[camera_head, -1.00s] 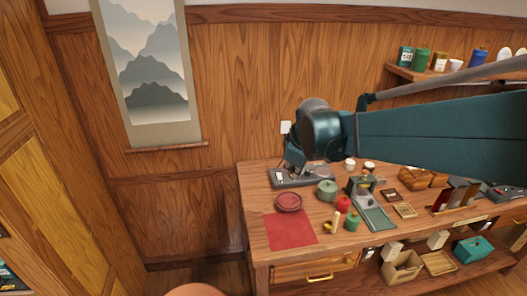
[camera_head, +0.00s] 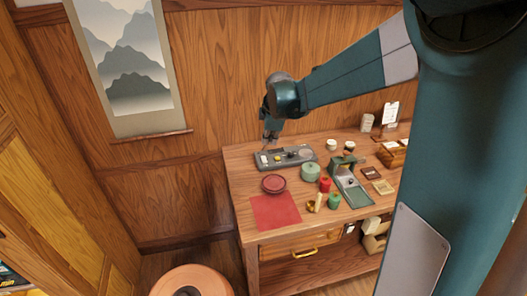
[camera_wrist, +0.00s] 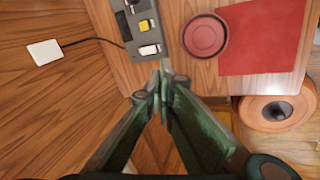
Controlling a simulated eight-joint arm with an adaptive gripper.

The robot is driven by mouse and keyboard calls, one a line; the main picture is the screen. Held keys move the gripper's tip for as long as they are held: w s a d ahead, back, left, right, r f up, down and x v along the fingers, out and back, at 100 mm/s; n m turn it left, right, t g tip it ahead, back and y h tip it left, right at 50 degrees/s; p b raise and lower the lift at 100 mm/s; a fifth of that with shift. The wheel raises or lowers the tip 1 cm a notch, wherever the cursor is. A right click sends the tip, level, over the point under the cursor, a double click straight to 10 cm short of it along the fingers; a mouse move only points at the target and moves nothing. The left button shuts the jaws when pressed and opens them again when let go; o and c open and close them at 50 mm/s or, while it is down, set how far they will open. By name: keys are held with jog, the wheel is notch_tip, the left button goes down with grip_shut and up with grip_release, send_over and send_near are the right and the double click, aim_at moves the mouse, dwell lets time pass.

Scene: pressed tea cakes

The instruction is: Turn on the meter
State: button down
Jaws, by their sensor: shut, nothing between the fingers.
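The grey, flat device that looks like the meter (camera_head: 294,153) lies at the back left of the wooden table. The wrist view shows part of it (camera_wrist: 134,46), with a yellow button (camera_wrist: 147,26), a white switch-like piece (camera_wrist: 149,49) and a dark part. My gripper (camera_wrist: 164,68) is shut and empty, its tips just below the white piece in the wrist view. In the head view my gripper (camera_head: 268,143) hangs near the device's left end. I cannot tell whether the tips touch it. Whether the device is on cannot be seen.
A black cable runs from the device to a white wall plate (camera_wrist: 45,52). A dark red dish (camera_head: 274,184) and a red cloth (camera_head: 276,211) lie in front of it. A green lidded pot (camera_head: 311,172) stands to its right. A round terracotta object (camera_head: 192,281) stands below the table.

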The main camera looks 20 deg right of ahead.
aim_at(264, 158)
jog(key=w+f+n+p, duration=0.3)
jog(key=w, duration=0.4)
jog(key=shift+d+f+g, duration=0.25)
jog(key=shift+d+g, duration=0.05)
jog(key=shift+d, duration=0.1)
jog(key=shift+w+f, duration=0.15)
jog(key=shift+f, duration=0.05)
jog(key=shift+p+x, duration=0.3)
jog(key=shift+x, duration=6.5)
jog(key=shift+w+f+g+b, duration=0.35)
jog(key=shift+f+g+b, duration=0.1)
jog(key=shift+g+b, duration=0.1)
jog(key=shift+s+r, duration=0.1)
jog(key=shift+s, duration=0.1)
